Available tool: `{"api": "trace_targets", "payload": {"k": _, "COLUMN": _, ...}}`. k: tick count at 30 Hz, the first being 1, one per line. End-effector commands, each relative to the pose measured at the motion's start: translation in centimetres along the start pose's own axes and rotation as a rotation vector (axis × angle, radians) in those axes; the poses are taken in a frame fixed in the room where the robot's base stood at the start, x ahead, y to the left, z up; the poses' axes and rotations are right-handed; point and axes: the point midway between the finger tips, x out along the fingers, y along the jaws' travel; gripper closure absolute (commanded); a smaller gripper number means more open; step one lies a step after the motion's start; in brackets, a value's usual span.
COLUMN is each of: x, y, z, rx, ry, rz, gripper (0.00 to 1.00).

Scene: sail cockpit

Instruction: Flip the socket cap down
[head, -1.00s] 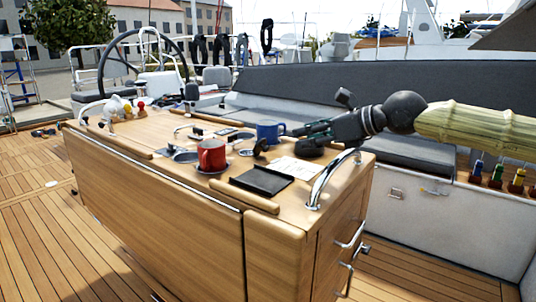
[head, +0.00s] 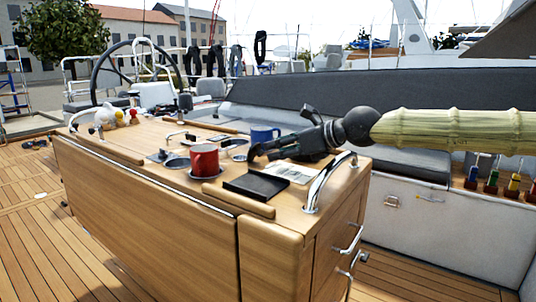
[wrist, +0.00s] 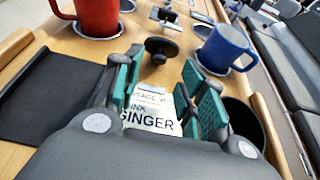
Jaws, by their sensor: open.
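A black round cap on a short stem, which looks like the socket cap (wrist: 161,47), stands raised on the wooden console top in the wrist view. It is just beyond my fingertips, between the red and blue mugs. My gripper (wrist: 163,62) is open, with its green-padded fingers apart and nothing between them. In the head view my gripper (head: 256,152) reaches in from the right, low over the console, and its fingers hide most of the cap area. I cannot tell whether a finger touches the cap.
A red mug (head: 205,158) stands left of my gripper and a blue mug (head: 264,134) behind it. A black flat tray (head: 256,186) and a printed card (head: 294,172) lie in front. A dark round holder (wrist: 243,122) is close to my right finger. A steel rail (head: 322,186) edges the console.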

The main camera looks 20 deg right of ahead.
Motion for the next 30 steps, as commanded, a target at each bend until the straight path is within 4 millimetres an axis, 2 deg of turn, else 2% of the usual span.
{"api": "trace_targets", "payload": {"k": 6, "x": 2.5, "y": 0.0, "z": -0.1, "rx": -0.001, "ry": 0.001, "rz": -0.001, "gripper": 0.59}}
{"api": "trace_targets", "payload": {"k": 12, "x": 4.0, "y": 0.0, "z": -0.1, "rx": 0.000, "ry": 0.000, "rz": 0.000, "gripper": 0.59}}
{"api": "trace_targets", "payload": {"k": 26, "x": 4.7, "y": 0.0, "z": 0.0, "rx": 0.000, "ry": -0.001, "rz": -0.001, "gripper": 0.59}}
{"api": "trace_targets", "payload": {"k": 30, "x": 4.6, "y": -0.1, "z": 0.0, "rx": 0.000, "ry": -0.001, "rz": -0.001, "gripper": 0.83}}
